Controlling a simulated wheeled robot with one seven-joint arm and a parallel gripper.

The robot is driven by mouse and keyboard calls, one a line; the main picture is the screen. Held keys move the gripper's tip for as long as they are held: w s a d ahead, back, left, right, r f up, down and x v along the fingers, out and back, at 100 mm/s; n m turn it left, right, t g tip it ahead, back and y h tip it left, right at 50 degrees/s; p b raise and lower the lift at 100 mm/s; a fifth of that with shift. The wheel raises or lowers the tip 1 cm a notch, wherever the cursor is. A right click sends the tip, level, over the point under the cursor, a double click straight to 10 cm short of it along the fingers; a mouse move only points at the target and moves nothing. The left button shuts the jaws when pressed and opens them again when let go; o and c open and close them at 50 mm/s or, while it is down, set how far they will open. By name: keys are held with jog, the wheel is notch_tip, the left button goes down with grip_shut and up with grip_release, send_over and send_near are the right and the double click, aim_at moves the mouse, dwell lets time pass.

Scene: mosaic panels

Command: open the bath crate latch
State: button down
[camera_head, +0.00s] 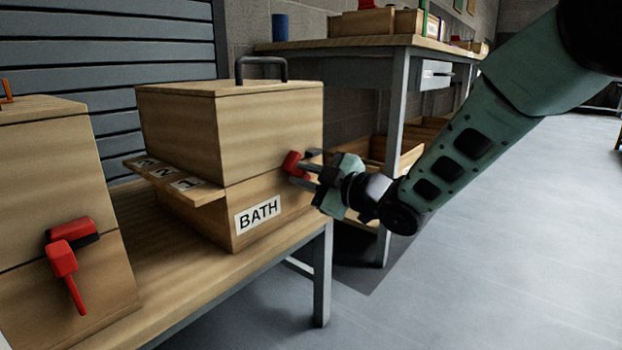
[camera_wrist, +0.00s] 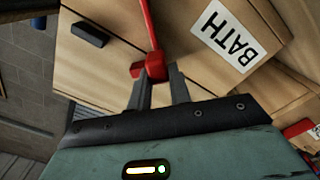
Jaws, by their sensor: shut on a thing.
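The bath crate (camera_head: 265,180) is a wooden box with a white BATH label (camera_head: 258,215) on its front and a dark handle on its lid. Its red latch (camera_head: 291,163) is on the front, near the right edge. My gripper (camera_head: 306,172) reaches it from the right. In the wrist view my gripper (camera_wrist: 158,76) is shut on the red latch (camera_wrist: 150,40), with the fingers on either side of its thick red end. The red arm runs up out of that view. A black block (camera_wrist: 88,35) sits on the crate face, apart from the red part. The lid looks closed.
Another wooden crate (camera_head: 50,180) with a red latch (camera_head: 66,255) stands at the left on the same bench (camera_head: 190,285). A second table (camera_head: 345,43) stands behind. Open floor lies at the right.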

jog(key=shift+s+a+f+n+b, duration=0.25)
jog(key=shift+f+n+b, duration=0.15)
jog(key=shift+n, duration=0.1)
jog(key=shift+s+a+f+n+b, duration=0.1)
jog(key=shift+s+f+n+b, duration=0.1)
jog(key=shift+f+n+b, duration=0.25)
jog(key=shift+r+n, duration=0.1)
jog(key=shift+n, duration=0.15)
jog(key=c, duration=1.3)
grip_release()
jog(key=p+v, duration=0.6)
jog(key=v, duration=1.1)
jog(key=shift+s+d, duration=0.15)
jog(key=shift+s, duration=0.05)
